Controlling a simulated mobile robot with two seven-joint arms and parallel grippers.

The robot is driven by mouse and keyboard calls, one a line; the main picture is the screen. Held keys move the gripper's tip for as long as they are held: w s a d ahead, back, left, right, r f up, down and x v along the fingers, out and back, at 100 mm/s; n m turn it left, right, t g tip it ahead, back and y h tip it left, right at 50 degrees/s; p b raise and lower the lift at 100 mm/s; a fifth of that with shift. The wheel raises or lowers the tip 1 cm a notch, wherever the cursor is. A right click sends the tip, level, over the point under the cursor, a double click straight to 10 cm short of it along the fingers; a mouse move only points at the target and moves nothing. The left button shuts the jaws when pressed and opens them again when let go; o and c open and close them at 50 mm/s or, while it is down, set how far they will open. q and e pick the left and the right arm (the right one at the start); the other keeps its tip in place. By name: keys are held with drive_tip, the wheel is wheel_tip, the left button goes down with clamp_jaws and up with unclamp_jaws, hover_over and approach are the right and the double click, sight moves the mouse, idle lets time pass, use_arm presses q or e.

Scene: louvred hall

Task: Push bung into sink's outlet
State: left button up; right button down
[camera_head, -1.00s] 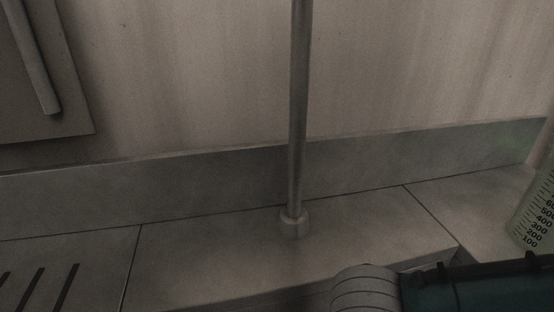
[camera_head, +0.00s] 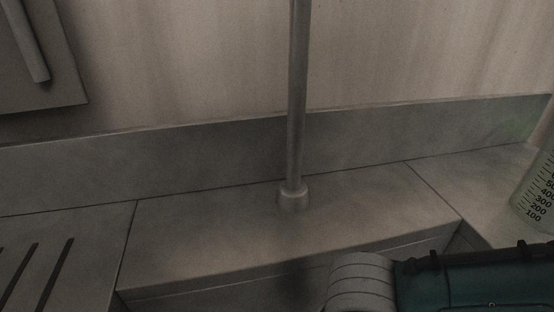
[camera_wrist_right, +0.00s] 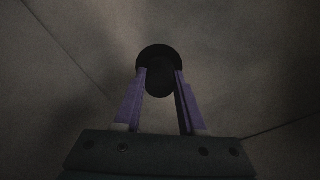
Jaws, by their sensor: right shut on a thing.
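The black round bung (camera_wrist_right: 158,57) is between the two purple fingers of my right gripper (camera_wrist_right: 160,80) in the right wrist view. The fingers are shut on it. Behind it is a dim, grey-brown surface of the sink. No outlet can be made out apart from the dark bung, and I cannot tell whether the bung touches the surface. In the head view the sink's inner wall (camera_head: 210,293) shows at the bottom, below the counter edge. The basin floor, the bung and my right gripper are out of that view. My left gripper is in neither view.
A vertical metal pipe (camera_head: 297,100) rises from the ledge behind the sink. A graduated clear vessel (camera_head: 535,200) stands at the right edge. Slotted drainboard (camera_head: 95,255) lies at the left. A wall panel with a bar (camera_head: 60,85) is upper left. My right arm crosses the lower right.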

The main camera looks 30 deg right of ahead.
drive_tip(key=shift+c, duration=2)
unclamp_jaws()
wheel_tip(320, 180, up, 7)
drive_tip(key=p, duration=0.8)
drive_tip(key=shift+r, duration=0.1)
use_arm(q)
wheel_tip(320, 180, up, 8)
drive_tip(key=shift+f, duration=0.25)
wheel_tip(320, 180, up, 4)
drive_tip(key=p, duration=0.3)
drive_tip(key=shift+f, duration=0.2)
use_arm(e)
wheel_tip(320, 180, up, 10)
